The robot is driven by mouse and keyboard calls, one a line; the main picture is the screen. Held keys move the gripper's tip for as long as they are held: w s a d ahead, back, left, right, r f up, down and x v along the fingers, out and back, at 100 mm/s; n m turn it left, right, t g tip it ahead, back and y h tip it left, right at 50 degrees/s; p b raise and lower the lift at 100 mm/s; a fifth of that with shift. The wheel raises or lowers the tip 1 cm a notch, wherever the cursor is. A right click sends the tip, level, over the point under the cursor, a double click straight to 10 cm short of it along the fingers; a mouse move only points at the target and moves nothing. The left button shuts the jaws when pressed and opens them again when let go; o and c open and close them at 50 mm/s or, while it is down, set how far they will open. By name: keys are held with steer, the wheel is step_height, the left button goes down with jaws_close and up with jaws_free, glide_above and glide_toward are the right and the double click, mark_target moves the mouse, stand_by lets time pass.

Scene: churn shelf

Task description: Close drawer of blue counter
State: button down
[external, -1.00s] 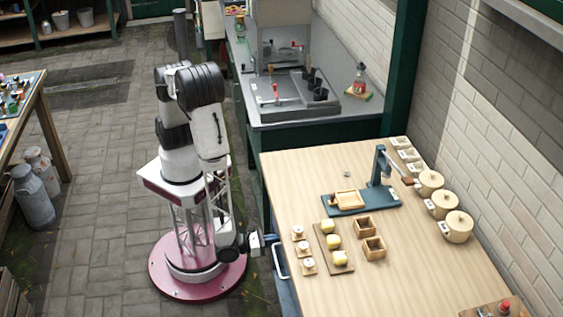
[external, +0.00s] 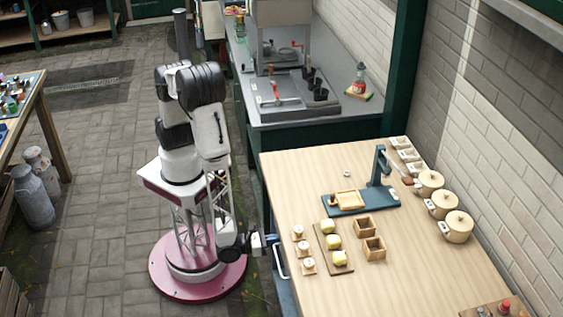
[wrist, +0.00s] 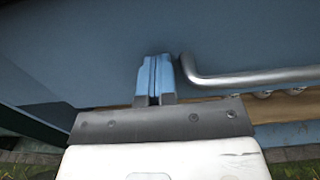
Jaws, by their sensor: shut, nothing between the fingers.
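The blue counter has a pale wooden top (external: 400,275) and a blue front, partly hidden by my arm and the top. Its silver bar handle (external: 279,262) shows at the left edge in the external view, and the handle also shows in the wrist view (wrist: 235,79). My gripper (external: 271,240) is shut and empty beside the handle, at the far end of it. In the wrist view, my gripper's blue fingertips (wrist: 155,75) are together just left of the handle's bend, at the blue drawer front (wrist: 90,45). I cannot tell whether they touch it, or how far the drawer is out.
On the top stand a dark blue press (external: 362,199), a board with several yellow pieces (external: 333,242), small wooden boxes (external: 365,227) and lidded pots (external: 457,227). A grey counter with a sink (external: 300,95) stands behind.

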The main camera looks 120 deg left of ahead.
steer(key=v, duration=1.4)
stand_by(0.7)
steer(key=s+a+r+n+g, duration=0.2)
steer(key=a+r+n+g, duration=0.5)
steer(key=r, duration=0.4)
steer(key=s+a+r+n+g, duration=0.3)
steer(key=a+r+n+g, duration=0.35)
steer(key=a+r, duration=0.35)
steer(key=s+a+r+n+t+h, duration=0.1)
steer(key=s+a+r+n+h, duration=0.2)
steer(key=s+r+n+h, duration=0.3)
steer(key=s+a+r+n+t+h, duration=0.2)
steer(key=s+a+r+n+h, duration=0.1)
steer(key=s+r+n+h, duration=0.4)
steer(key=shift+s+a+r, duration=0.25)
steer(key=shift+s+r, duration=1.5)
steer(key=shift+r, duration=1.45)
